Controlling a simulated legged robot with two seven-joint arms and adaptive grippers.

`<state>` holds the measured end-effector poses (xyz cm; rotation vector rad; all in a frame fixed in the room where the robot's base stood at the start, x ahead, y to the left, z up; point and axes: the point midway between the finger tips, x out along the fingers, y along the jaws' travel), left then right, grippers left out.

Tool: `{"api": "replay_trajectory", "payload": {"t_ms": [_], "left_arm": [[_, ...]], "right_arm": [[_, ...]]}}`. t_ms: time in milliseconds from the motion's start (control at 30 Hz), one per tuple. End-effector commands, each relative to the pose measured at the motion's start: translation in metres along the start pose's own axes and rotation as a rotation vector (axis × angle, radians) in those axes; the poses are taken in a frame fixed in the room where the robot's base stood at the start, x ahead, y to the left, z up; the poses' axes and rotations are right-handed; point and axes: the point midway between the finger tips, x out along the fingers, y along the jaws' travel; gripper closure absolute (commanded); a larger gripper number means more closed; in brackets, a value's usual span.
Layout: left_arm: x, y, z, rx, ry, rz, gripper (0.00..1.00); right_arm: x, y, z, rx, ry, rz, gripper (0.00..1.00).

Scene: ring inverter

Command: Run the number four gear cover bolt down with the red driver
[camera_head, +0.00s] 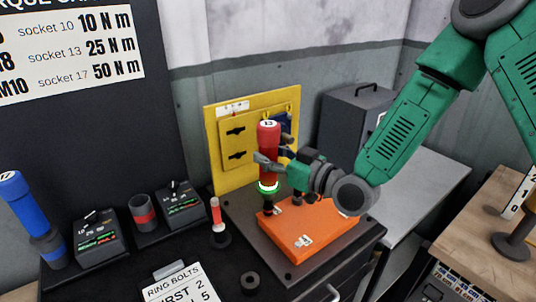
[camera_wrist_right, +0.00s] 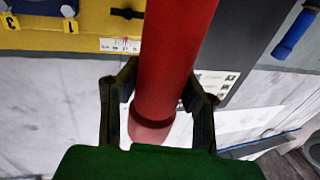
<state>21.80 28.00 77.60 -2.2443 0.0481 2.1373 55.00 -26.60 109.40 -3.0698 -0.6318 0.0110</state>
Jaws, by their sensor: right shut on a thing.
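The red driver (camera_head: 268,138), marked 13 on its top, stands upright over the back left corner of the orange gear cover (camera_head: 320,233). A green ring shows low on the driver, with a dark socket end below it. My right gripper (camera_head: 274,161) is shut on the driver's body. In the right wrist view the red driver (camera_wrist_right: 178,60) runs between the two fingers (camera_wrist_right: 160,108). I cannot tell whether the socket sits on a bolt. A white number label (camera_head: 304,240) lies on the cover's front part, too small to read surely. My left gripper is not in view.
A yellow panel (camera_head: 212,150) stands behind the cover. A blue driver (camera_head: 22,205), dark setting boxes (camera_head: 96,238), a red-banded cup (camera_head: 142,212) and a small red-handled tool (camera_head: 216,212) stand to the left. A ring-bolts card (camera_head: 182,287) lies in front. A grey cabinet (camera_head: 352,118) stands behind right.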

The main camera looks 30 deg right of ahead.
Motion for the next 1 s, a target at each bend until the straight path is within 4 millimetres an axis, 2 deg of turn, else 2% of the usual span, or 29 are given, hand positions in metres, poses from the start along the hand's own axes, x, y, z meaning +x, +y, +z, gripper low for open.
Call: {"api": "replay_trajectory", "payload": {"t_ms": [1000], "left_arm": [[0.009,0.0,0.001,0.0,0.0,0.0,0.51]], "right_arm": [[0.001,0.0,0.012,0.001,0.0,-0.001,1.0]]}}
